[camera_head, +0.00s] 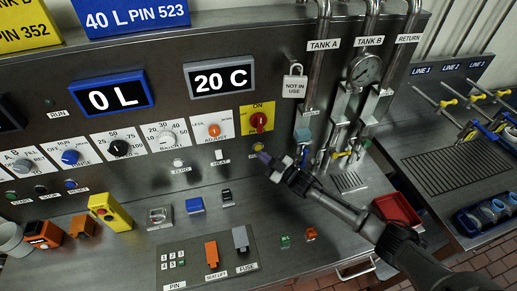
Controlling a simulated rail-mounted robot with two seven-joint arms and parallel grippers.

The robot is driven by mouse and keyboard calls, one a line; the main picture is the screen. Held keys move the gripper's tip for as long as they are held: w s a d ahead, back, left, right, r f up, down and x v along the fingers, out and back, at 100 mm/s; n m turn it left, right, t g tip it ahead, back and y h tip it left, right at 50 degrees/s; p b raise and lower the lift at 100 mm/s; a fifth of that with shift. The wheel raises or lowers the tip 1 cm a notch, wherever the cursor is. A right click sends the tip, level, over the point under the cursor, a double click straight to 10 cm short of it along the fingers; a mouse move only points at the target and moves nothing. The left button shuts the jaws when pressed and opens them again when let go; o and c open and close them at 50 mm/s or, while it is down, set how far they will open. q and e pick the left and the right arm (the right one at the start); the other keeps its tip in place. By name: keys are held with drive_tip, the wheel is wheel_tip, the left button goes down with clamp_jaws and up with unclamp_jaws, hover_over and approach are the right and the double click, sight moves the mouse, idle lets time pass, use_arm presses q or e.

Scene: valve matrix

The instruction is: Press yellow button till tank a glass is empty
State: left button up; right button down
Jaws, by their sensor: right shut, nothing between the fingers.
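A small yellow button (256,147) sits low on the steel panel, below the red knob on its yellow plate. My right gripper (268,161) is shut and empty. Its tip is just below and right of the button in the picture; I cannot tell whether they touch. The TANK A label (323,45) is on a pipe at the upper right, with a teal part (303,134) lower down. I cannot make out the tank A glass or its level. My left gripper is not in view.
The displays read 0 L (112,98) and 20 C (221,79). A padlock tag (294,87) reads NOT IN USE. A yellow box (108,211) and several small parts lie on the bench. A red tray (397,211) stands to the right of my right arm.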

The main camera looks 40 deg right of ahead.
idle(0.6)
drive_tip(key=shift+w+d, duration=0.1)
drive_tip(key=shift+w, duration=0.1)
drive_tip(key=shift+w+d+b, duration=0.1)
drive_tip(key=shift+w+b, duration=0.1)
drive_tip(key=shift+b, duration=0.15)
drive_tip(key=shift+w, duration=0.2)
idle(0.6)
drive_tip(key=shift+w+d+b, duration=0.2)
drive_tip(key=shift+b, duration=0.2)
